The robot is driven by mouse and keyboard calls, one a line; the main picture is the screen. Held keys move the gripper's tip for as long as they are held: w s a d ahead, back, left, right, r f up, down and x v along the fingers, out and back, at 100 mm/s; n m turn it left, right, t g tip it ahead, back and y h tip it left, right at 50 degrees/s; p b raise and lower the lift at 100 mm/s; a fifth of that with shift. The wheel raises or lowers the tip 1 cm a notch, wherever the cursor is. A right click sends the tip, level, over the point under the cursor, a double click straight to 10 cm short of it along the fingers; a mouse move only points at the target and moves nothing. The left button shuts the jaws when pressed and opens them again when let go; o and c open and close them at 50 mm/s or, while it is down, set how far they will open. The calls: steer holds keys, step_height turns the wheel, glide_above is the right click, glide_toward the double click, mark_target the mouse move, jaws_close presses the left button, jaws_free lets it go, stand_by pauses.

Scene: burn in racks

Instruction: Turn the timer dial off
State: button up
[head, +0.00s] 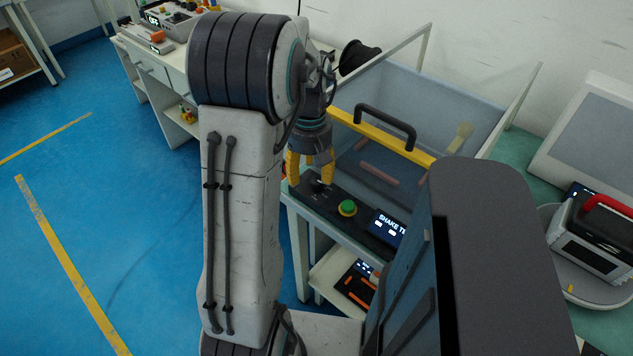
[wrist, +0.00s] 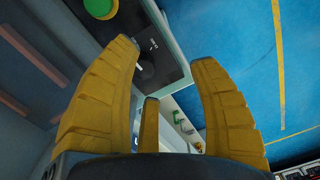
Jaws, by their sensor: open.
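The timer dial (head: 319,186) is a small dark knob on the left end of a black control panel (head: 330,198). My gripper (head: 311,178) has yellow fingers pointing down over that end of the panel. The fingers are spread with nothing held. In the wrist view, the dial (wrist: 143,68) is a dark shape near the fingertips of my gripper (wrist: 163,55), partly hidden by the left finger. I cannot tell whether any finger touches it, nor where its pointer is set.
A green button (head: 347,208) and a lit screen reading "SHAKE T…" (head: 388,228) sit right of the dial. Behind the panel is a clear-walled bin with a yellow bar and black handle (head: 385,125). Blue floor (head: 130,220) is open at left.

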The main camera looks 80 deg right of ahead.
mark_target(317, 180)
steer(key=d+n, duration=0.1)
steer(key=s+d+n, duration=0.1)
steer(key=n, duration=0.1)
steer(key=shift+r, duration=0.15)
steer(key=n, duration=0.2)
steer(key=shift+d+r+n, duration=0.2)
steer(key=shift+d+n, duration=0.15)
steer(key=shift+n, duration=0.05)
steer(key=shift+h, duration=0.3)
steer(key=shift+d+f+p, duration=0.1)
steer(key=shift+f+p, duration=0.65)
steer(key=shift+f, duration=2.9)
jaws_close()
